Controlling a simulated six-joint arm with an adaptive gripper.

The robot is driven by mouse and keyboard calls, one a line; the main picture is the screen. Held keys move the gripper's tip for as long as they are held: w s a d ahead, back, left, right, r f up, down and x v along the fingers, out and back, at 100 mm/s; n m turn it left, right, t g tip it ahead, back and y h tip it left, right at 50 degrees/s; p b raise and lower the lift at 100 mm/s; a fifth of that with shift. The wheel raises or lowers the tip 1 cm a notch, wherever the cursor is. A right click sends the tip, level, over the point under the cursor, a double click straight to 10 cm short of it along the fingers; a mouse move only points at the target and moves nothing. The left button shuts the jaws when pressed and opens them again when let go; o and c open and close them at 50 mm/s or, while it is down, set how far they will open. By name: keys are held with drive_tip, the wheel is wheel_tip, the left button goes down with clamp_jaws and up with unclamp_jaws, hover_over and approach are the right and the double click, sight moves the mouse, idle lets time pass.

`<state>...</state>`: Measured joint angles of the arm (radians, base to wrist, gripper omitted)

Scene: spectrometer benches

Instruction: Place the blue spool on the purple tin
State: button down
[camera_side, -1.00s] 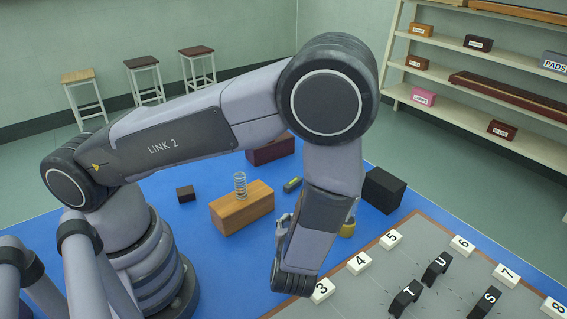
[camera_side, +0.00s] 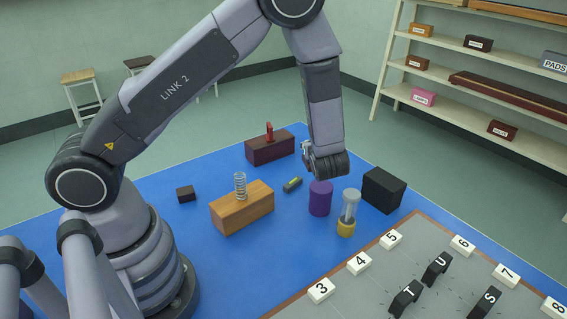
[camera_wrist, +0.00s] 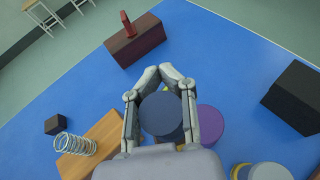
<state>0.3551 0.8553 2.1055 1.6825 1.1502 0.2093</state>
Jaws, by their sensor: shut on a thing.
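The blue spool (camera_wrist: 161,114) shows in the wrist view as a dark blue round top between the fingers of my gripper (camera_wrist: 160,73), which is shut on it. In the side view my gripper (camera_side: 308,158) is raised above the mat, and the spool is hidden by the wrist. The purple tin (camera_side: 320,200) stands upright on the blue mat, below and slightly right of my gripper. In the wrist view the tin (camera_wrist: 210,124) is just right of the spool, partly covered by the right finger.
A clear-topped yellow jar (camera_side: 347,218) and a black box (camera_side: 384,190) stand right of the tin. A wooden block (camera_side: 243,210) bears a spring (camera_side: 240,186). A dark red block (camera_side: 270,150) with a red piece (camera_side: 269,132) is behind. A small dark-and-yellow item (camera_side: 292,184) lies between.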

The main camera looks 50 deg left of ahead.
drive_tip(key=w+f, duration=0.1)
drive_tip(key=f, duration=0.1)
drive_tip(key=w+f, duration=0.2)
drive_tip(key=shift+w+a+f, duration=0.1)
drive_tip(key=shift+w+f, duration=0.15)
drive_tip(key=shift+f, duration=0.05)
drive_tip(key=shift+w+f, duration=0.15)
drive_tip(key=shift+f, duration=0.75)
drive_tip(key=shift+w+f, duration=0.1)
drive_tip(key=shift+f, duration=0.8)
drive_tip(key=shift+f, duration=0.15)
drive_tip(key=c, duration=0.9)
unclamp_jaws()
